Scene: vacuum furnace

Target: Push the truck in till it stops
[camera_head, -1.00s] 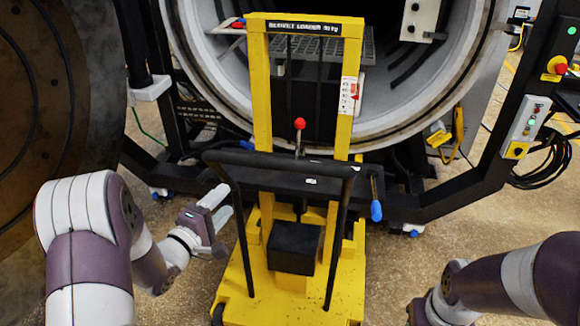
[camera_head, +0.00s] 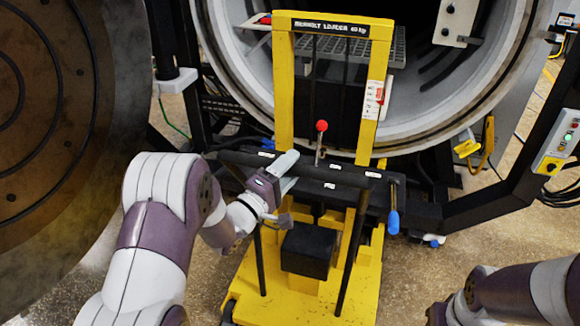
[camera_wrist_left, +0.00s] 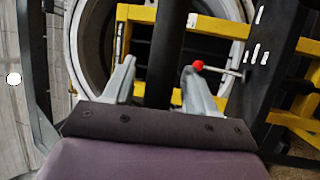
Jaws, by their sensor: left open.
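The yellow loader truck (camera_head: 284,100) stands in front of the round furnace opening (camera_head: 430,120), its mast upright before the chamber. Its black push handle (camera_head: 340,176) runs across the near side. My left gripper (camera_head: 290,172) is open at the left part of this handle. In the left wrist view the black handle bar (camera_wrist_left: 164,60) passes between the two open fingers (camera_wrist_left: 160,85); I cannot tell whether they touch it. A red-knobbed lever (camera_head: 321,127) rises behind the handle. My right arm is at the lower right, with its fingertips out of view.
The big round furnace door (camera_head: 70,110) stands open on the left. A black frame post (camera_head: 525,160) with a switch box (camera_head: 558,150) stands on the right. A blue-handled lever (camera_head: 393,222) hangs right of the truck. Speckled floor (camera_head: 430,285) is clear at the right.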

